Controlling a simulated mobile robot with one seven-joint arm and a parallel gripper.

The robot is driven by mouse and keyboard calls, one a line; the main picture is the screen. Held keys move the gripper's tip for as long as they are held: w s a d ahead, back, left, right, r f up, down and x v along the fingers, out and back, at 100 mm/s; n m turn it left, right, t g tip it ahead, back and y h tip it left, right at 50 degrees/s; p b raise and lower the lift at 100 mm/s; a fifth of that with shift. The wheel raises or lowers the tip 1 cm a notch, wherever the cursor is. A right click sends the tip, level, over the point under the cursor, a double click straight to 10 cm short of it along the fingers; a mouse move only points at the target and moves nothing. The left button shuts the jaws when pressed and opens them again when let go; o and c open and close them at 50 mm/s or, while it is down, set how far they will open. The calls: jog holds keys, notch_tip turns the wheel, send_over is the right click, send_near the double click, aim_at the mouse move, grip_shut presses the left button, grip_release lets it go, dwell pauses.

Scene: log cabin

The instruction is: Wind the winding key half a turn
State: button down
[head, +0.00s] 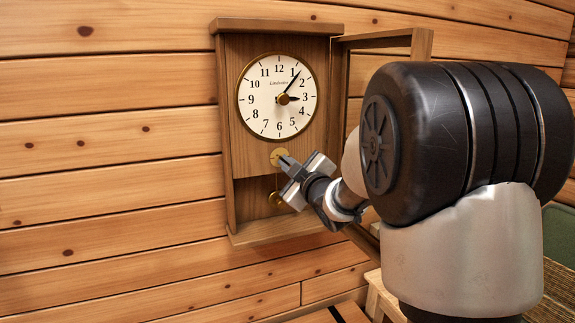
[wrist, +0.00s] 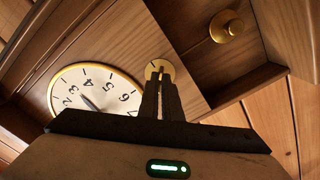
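The wall clock (head: 235,110) has a white dial and hangs on the log wall. A round brass plate (head: 279,156) sits on the wooden front just below the dial. It also shows in the wrist view (wrist: 153,67). My gripper (head: 283,161) reaches this plate from the lower right. In the wrist view its two fingers (wrist: 161,74) stand close together, with their tips at the plate on the winding key. The key itself is mostly hidden by the fingertips.
The clock's framed door (head: 423,42) stands open to the right, behind my arm. A brass pendulum bob (wrist: 228,27) hangs in the open case below the key. Bare log wall lies left of the clock.

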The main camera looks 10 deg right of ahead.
jog(key=m, duration=0.3)
jog(key=shift+b, duration=0.35)
jog(key=m, duration=0.3)
jog(key=shift+m, duration=0.3)
jog(key=m+p, duration=0.1)
jog(key=m, duration=0.5)
jog(key=m+p, duration=0.1)
jog(key=m, duration=0.3)
jog(key=shift+p, duration=0.4)
jog(key=m+p, duration=0.1)
jog(key=m, duration=0.2)
jog(key=shift+m+p, duration=0.3)
jog(key=m+p, duration=0.1)
jog(key=m, duration=0.1)
jog(key=shift+r+m, duration=0.1)
jog(key=shift+m, duration=0.2)
jog(key=shift+m+p, duration=0.9)
jog(key=shift+m, duration=0.8)
jog(key=shift+a, duration=0.1)
